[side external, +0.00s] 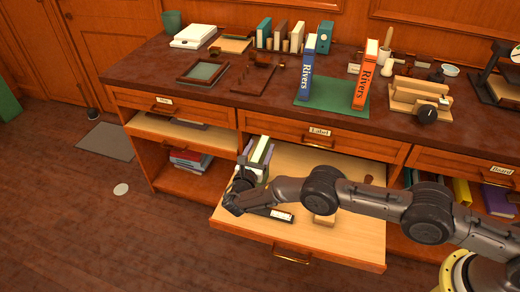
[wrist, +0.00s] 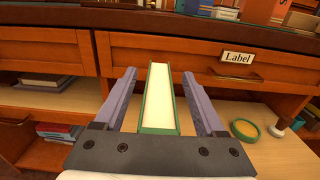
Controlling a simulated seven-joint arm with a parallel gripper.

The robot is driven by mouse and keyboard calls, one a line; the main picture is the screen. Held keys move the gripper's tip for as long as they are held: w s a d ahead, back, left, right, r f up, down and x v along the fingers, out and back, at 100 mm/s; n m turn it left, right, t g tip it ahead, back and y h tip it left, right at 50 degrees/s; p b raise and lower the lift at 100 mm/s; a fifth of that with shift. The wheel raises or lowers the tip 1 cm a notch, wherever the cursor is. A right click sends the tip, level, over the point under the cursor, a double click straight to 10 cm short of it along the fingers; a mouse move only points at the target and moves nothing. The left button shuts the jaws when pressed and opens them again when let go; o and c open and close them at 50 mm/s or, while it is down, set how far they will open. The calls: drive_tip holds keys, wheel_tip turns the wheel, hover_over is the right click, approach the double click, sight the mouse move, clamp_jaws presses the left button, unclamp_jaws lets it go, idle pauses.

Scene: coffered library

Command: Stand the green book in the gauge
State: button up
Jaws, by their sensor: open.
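The green book (side external: 260,150) stands at the back left of the pulled-out drawer in the side view. In the wrist view the green book (wrist: 159,98) shows its pale page edge framed by green covers. My gripper (side external: 254,170) is open at the book. In the wrist view the fingers of my gripper (wrist: 158,88) are on either side of the book, with a gap showing on each side. A wooden device with a black knob (side external: 418,98), possibly the gauge, stands on the desk top at the right. I cannot tell for sure that it is the gauge.
The open drawer (side external: 350,238) also holds a small wooden block (side external: 325,220) and a dark tool. A blue book (side external: 307,68) and an orange book (side external: 366,75) stand on a green mat (side external: 335,98). The desk's front edge rises behind the drawer.

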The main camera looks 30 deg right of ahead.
drive_tip(key=shift+r, duration=2.85)
